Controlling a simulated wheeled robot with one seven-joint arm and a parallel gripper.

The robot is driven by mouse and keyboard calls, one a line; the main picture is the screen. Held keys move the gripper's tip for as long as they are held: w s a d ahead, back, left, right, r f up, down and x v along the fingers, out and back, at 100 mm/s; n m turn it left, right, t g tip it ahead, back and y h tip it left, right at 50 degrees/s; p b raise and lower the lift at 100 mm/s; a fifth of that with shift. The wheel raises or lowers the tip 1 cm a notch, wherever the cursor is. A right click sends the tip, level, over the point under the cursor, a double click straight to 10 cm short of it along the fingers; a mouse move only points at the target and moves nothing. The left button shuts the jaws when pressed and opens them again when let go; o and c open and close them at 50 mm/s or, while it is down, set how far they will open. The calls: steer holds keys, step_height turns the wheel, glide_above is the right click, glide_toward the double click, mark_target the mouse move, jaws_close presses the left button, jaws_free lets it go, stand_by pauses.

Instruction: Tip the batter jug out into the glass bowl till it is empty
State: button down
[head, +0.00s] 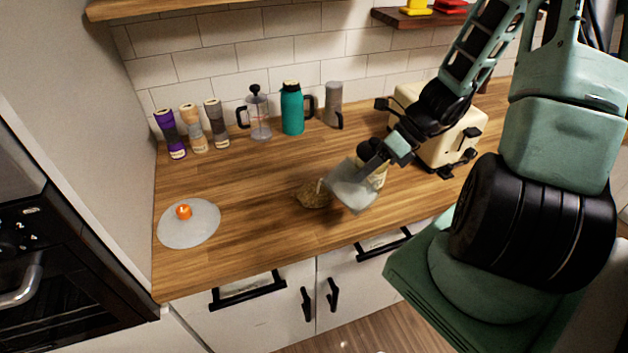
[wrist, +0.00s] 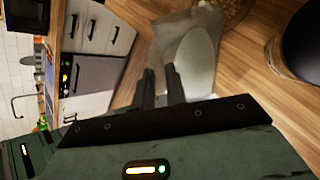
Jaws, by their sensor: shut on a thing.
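My gripper (head: 371,163) is shut on the pale translucent batter jug (head: 350,190) and holds it over the wooden counter. The jug looks tilted in the head view. In the wrist view my gripper's fingers (wrist: 163,88) meet the jug's near side, and a pale oval surface shows within the jug (wrist: 193,62). A small brownish, mottled round thing (head: 313,194) stands just left of the jug and may be the glass bowl with the wood showing through. Its edge also shows in the wrist view (wrist: 237,10). I see no stream of batter; the bowl's contents are unclear.
A jar (head: 378,175) stands close behind the jug. A cream toaster-like appliance (head: 445,125) is behind my arm. A teal flask (head: 292,108), a French press (head: 259,115) and several canisters line the wall. A grey disc (head: 190,235) with an orange ball lies left. The counter between is clear.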

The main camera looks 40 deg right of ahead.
mark_target(358, 159)
steer(key=shift+w+a+r+m+g+h+p, duration=0.2)
steer(key=shift+w+r+g+p, duration=0.35)
steer(key=shift+p, duration=0.95)
steer(key=shift+w+a+r+m+g+h+p, duration=0.15)
steer(key=shift+w+r+g+p, duration=0.45)
steer(key=shift+p, duration=0.9)
